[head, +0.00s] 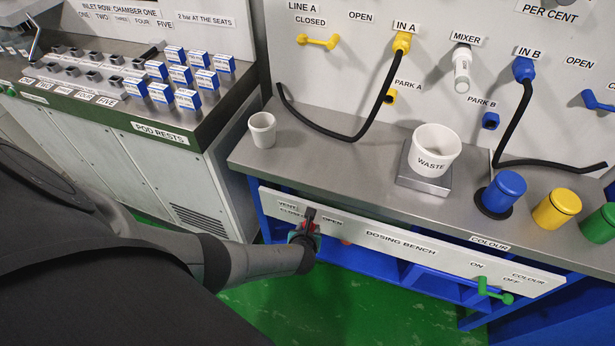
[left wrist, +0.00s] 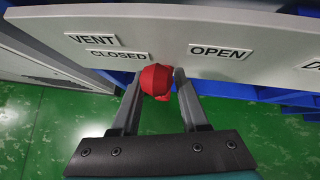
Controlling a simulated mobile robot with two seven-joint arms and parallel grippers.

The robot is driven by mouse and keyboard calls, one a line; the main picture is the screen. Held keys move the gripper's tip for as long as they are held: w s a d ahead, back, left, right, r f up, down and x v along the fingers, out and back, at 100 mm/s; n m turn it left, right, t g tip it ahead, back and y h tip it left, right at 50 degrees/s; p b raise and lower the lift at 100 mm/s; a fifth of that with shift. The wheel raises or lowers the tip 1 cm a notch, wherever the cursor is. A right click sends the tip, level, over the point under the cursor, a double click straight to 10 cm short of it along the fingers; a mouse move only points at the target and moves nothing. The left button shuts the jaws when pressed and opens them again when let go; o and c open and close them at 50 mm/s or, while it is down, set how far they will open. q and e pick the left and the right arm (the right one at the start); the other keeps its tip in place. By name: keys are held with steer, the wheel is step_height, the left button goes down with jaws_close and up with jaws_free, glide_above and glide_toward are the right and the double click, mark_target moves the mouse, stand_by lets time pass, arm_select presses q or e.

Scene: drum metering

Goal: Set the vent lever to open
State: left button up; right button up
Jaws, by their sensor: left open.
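The vent lever has a faceted red knob (left wrist: 156,79) in the left wrist view, in front of the white panel between the CLOSED label (left wrist: 117,54) and the OPEN label (left wrist: 220,51), nearer CLOSED. My left gripper (left wrist: 156,88) is open, with one finger on each side of the knob. I cannot tell whether either finger touches it. In the head view my left gripper (head: 309,217) is at the bench's front panel, below the VENT labels, and hides most of the lever. A small red part shows just right of it. My right gripper is not in view.
The dosing bench's steel top (head: 330,165) is above the panel, with a white cup (head: 262,130) and the WASTE tub (head: 433,150) on it. A green colour lever (head: 495,292) is at the panel's right end. Open green floor lies below.

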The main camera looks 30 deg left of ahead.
arm_select(q)
steer(key=shift+s+d+r+p, duration=0.2)
steer(key=shift+s+r+p, duration=0.15)
steer(key=shift+p, duration=0.1)
steer(key=p+v, duration=0.8)
steer(key=v, duration=0.6)
steer(key=shift+s, duration=0.1)
